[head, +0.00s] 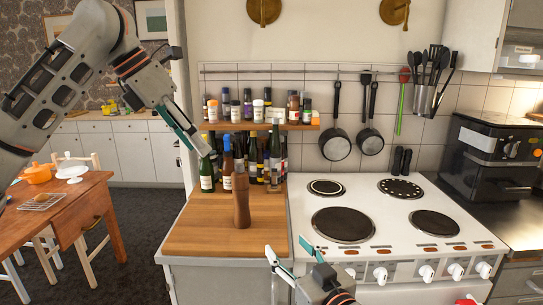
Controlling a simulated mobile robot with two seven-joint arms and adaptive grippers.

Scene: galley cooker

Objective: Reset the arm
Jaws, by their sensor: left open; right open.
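My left gripper (188,128) hangs at the upper left on its raised arm. It is open and empty, in the picture just left of the bottle shelf, with its teal finger pointing down to the right. My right gripper (288,250) is at the bottom centre, open and empty, in front of the gap between the wooden worktop and the cooker. A brown wooden mill (241,203) stands upright on the worktop, apart from both grippers.
The wooden worktop (195,235) has bottles (206,174) at its back under a spice shelf (262,126). The white cooker (385,217) has bare hotplates; pans (335,145) hang above. A black appliance (490,160) stands right. A table (60,215) and chairs stand left.

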